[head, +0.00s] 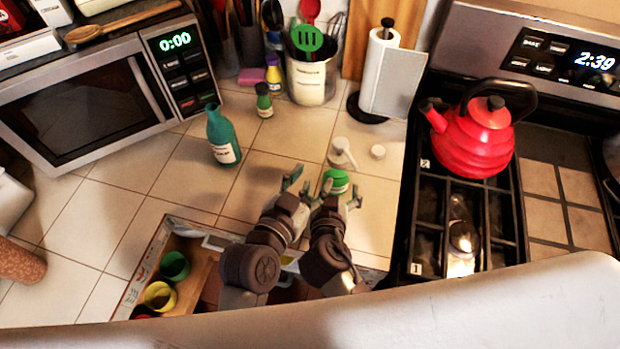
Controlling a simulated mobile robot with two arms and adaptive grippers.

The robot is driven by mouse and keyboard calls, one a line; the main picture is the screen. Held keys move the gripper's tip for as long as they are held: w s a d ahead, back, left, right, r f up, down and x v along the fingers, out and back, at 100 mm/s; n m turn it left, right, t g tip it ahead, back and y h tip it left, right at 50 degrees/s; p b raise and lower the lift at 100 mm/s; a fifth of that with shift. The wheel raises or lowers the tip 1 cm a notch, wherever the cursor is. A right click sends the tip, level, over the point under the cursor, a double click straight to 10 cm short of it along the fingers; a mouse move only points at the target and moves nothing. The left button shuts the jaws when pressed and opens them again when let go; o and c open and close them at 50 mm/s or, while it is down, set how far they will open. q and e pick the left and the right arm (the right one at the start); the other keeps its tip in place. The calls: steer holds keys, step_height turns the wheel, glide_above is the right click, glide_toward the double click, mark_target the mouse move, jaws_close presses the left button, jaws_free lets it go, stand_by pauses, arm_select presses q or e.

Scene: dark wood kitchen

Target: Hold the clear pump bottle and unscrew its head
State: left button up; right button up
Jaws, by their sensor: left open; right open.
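The clear pump bottle (341,153) stands on the tiled counter, seen from above, with a pale pump head and its spout to the lower right. My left gripper (297,185) is open and empty, to the lower left of the bottle and apart from it. My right gripper (341,194) is open, below the bottle in the picture and apart from it. A green-topped item (336,181) is at the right gripper's fingers; I cannot tell whether they touch it.
A teal bottle (222,136) and a small green-capped jar (264,101) stand to the left. A paper towel holder (385,75) and utensil crock (309,80) stand behind. The stove with a red kettle (472,138) is right.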

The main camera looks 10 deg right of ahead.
steer(key=v, duration=0.7)
steer(key=shift+w+a+r, duration=0.1)
steer(key=shift+a+r, duration=0.2)
steer(key=shift+a, duration=0.05)
steer(key=shift+s, duration=0.45)
